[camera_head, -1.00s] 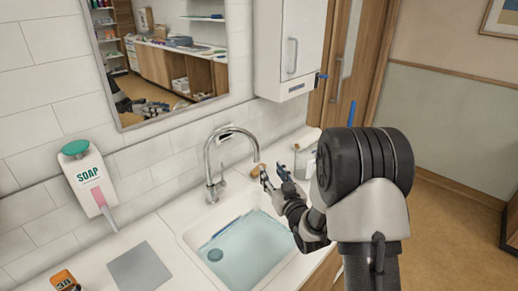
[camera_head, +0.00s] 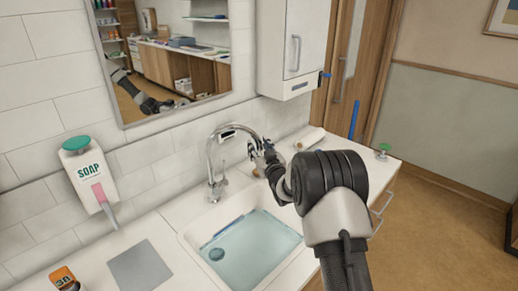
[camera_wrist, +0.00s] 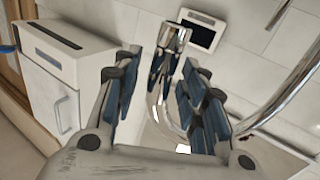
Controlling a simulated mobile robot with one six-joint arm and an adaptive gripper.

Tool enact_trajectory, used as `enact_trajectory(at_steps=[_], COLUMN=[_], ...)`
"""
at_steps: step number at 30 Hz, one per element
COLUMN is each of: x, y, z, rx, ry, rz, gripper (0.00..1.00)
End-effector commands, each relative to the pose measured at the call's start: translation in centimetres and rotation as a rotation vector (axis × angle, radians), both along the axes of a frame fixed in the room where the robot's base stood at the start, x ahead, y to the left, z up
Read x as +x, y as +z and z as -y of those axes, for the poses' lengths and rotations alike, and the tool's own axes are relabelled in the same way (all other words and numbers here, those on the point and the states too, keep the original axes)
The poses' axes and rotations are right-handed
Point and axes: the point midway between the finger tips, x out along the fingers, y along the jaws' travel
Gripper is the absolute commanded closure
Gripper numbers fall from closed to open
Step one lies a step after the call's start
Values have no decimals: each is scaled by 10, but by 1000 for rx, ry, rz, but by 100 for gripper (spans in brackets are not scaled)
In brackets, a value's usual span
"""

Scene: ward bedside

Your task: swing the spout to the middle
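The chrome spout (camera_head: 232,127) arches up from the tap at the back of the sink (camera_head: 187,238) and reaches right over the basin. Its outlet end is partly hidden by my gripper (camera_head: 262,154). In the wrist view, my gripper (camera_wrist: 164,75) is open, with its dark blue finger pads spread on both sides of shiny chrome spout (camera_wrist: 174,38). I cannot tell whether either finger touches it. More curved chrome tubing (camera_wrist: 293,82) shows at the right of that view.
A soap dispenser (camera_head: 90,172) hangs on the tiled wall at left. A white cabinet (camera_head: 290,45) hangs above the counter at right. A grey mat (camera_head: 140,264) and an orange bottle (camera_head: 64,277) are on the left counter. A green-topped item (camera_head: 384,149) stands at right.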

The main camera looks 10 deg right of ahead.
Motion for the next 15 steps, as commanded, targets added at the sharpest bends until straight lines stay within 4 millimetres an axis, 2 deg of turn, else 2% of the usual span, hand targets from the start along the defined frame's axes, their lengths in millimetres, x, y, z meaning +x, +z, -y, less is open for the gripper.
enact_trajectory(at_steps=[7,15], x=[0,0], y=[0,0], z=[0,0], rx=[0,0], ry=[0,0], rz=[0,0], gripper=[62,80])
